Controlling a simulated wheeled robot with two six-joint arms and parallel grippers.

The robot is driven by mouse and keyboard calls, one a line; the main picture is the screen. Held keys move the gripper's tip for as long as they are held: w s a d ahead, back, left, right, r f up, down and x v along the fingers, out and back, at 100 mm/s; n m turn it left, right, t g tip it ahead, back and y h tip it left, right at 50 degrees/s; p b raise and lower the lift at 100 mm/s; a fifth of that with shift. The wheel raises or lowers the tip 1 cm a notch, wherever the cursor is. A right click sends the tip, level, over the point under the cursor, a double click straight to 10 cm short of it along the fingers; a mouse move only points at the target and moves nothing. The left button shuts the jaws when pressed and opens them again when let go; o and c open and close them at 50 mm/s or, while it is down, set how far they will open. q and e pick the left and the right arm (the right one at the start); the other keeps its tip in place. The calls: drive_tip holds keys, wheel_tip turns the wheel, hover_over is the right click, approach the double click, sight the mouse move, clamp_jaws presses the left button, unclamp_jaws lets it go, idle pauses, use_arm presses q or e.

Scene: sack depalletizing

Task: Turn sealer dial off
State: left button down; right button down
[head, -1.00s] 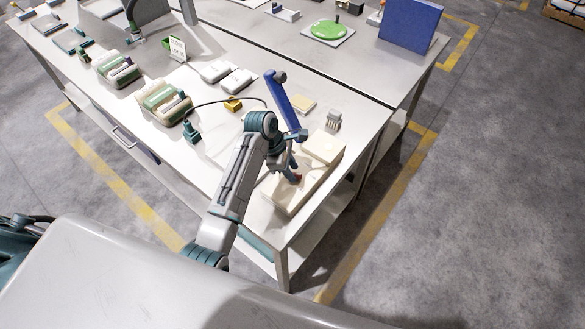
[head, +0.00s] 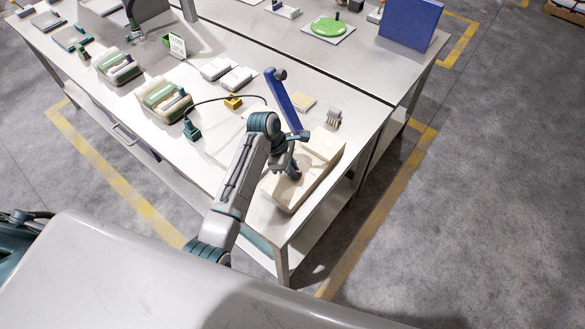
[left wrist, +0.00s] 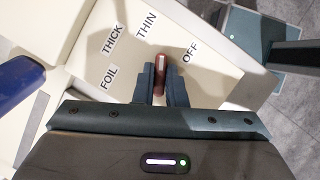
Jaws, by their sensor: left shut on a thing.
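The sealer (head: 316,182) is a cream machine with a raised blue lever arm (head: 284,92), at the near right corner of the table. Its cream face (left wrist: 85,45) shows in the left wrist view with the labels FOIL, THICK, THIN and OFF around a dial. The dial (left wrist: 160,68) is a reddish-brown knob with a pale mark on its end. The mark points up in that view, between THIN and OFF. My left gripper (left wrist: 160,82) is shut on the dial, one finger on each side. In the head view my left gripper (head: 294,172) is over the sealer. My right gripper is out of view.
Green-and-cream devices (head: 165,99), white boxes (head: 236,78) and a yellow block (head: 233,102) stand on the table to the left. A small grey pronged item (head: 333,117) and a tan pad (head: 303,102) lie behind the sealer. A floor aisle is open at right.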

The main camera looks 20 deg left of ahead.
use_arm(q)
drive_tip(key=shift+w+m+g, duration=0.1)
drive_tip(key=shift+m+g, duration=0.4)
drive_tip(key=shift+m, duration=0.85)
drive_tip(key=shift+w+m+g, duration=0.1)
drive_tip(key=shift+m+g, duration=0.4)
drive_tip(key=shift+m, duration=0.85)
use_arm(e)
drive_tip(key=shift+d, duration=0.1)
use_arm(q)
drive_tip(key=c, duration=1.5)
unclamp_jaws()
